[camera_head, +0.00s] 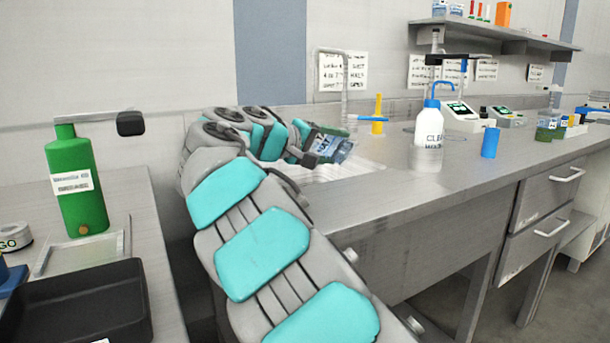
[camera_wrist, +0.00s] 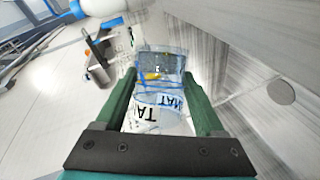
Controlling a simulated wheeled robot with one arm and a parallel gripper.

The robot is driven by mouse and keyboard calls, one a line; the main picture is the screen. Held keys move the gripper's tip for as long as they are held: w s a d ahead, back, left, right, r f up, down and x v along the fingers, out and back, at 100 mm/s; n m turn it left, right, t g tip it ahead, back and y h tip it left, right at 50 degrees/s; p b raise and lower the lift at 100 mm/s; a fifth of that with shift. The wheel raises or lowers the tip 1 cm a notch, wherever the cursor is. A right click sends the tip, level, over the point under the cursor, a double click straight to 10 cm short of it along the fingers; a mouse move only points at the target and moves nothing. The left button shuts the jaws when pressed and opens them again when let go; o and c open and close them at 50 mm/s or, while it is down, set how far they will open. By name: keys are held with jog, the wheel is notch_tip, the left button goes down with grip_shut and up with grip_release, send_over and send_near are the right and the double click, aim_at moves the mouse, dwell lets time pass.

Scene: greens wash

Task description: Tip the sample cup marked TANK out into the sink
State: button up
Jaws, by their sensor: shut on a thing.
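The sample cup (camera_wrist: 160,85) is clear with bluish edges and has white labels; the letters "TA" and part of "TANK" show on them in the wrist view. My gripper (camera_wrist: 160,88) is shut on it, with a green finger on each side. In the head view my gripper (camera_head: 318,150) holds the cup (camera_head: 332,150) tilted on its side over the sink area. The sink (camera_head: 335,170) is a pale basin in the bench behind my arm, partly hidden by it. In the wrist view a round drain-like disc (camera_wrist: 280,91) lies at right. Whether liquid is in the cup, I cannot tell.
A tall tap (camera_head: 346,75) stands behind the sink. A white wash bottle (camera_head: 428,130), a blue cup (camera_head: 490,142) and a yellow stand (camera_head: 378,118) are on the bench to the right. A green bottle (camera_head: 80,185) and a black tray (camera_head: 75,305) are at left.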

jog(key=shift+f+n+h+p, duration=0.3)
jog(key=shift+n+p, duration=0.1)
jog(key=shift+p, duration=0.1)
dwell(0.5)
jog(key=shift+w+a+f+n+h+p, duration=0.3)
jog(key=shift+a+n+p, duration=0.4)
jog(key=shift+p, duration=0.35)
jog(key=shift+w+a+f+n+h, duration=0.1)
jog(key=shift+f+n+h, duration=0.3)
jog(key=shift+n, duration=0.3)
dwell(0.9)
